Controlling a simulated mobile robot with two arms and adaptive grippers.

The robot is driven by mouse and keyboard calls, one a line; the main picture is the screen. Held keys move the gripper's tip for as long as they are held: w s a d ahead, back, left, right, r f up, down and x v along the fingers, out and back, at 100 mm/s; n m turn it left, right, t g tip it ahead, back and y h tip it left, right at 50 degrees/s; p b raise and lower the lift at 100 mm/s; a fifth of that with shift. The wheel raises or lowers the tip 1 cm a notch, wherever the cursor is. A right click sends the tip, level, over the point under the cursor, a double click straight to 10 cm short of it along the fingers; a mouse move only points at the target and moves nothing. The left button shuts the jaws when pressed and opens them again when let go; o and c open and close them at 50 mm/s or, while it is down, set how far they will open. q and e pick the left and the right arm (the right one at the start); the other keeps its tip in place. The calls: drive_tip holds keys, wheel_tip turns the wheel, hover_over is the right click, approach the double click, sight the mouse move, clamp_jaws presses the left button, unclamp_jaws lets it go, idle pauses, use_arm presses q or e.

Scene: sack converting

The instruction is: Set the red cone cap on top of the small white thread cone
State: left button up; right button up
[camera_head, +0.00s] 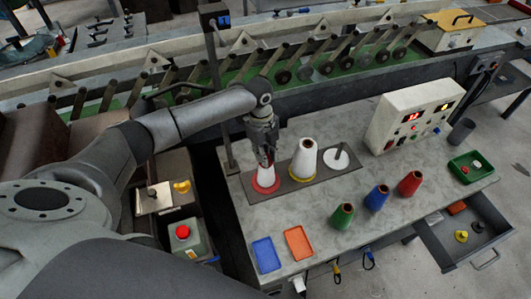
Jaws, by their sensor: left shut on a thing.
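The small white thread cone (265,177) stands upright on a red round base (266,187) at the left end of a dark strip on the table. My left gripper (265,160) points down right over this cone. It is shut on the red cone cap, of which only a little red shows between the fingers. The fingers hide most of the cap and the cone's tip, so I cannot tell whether they touch. My right gripper is not in view.
A larger white cone (303,160) stands close on the right, then a bare spindle (341,153). Blue (266,255) and orange (299,243) trays lie in front. A control box (412,115) stands behind.

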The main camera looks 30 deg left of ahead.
use_arm(q)
drive_tip(key=shift+f, duration=0.4)
drive_tip(key=o, duration=0.8)
drive_tip(key=r, duration=0.4)
drive_tip(key=a+r, duration=0.1)
drive_tip(key=r, duration=0.7)
drive_tip(key=shift+w+a, duration=0.2)
drive_tip(key=shift+w, duration=0.05)
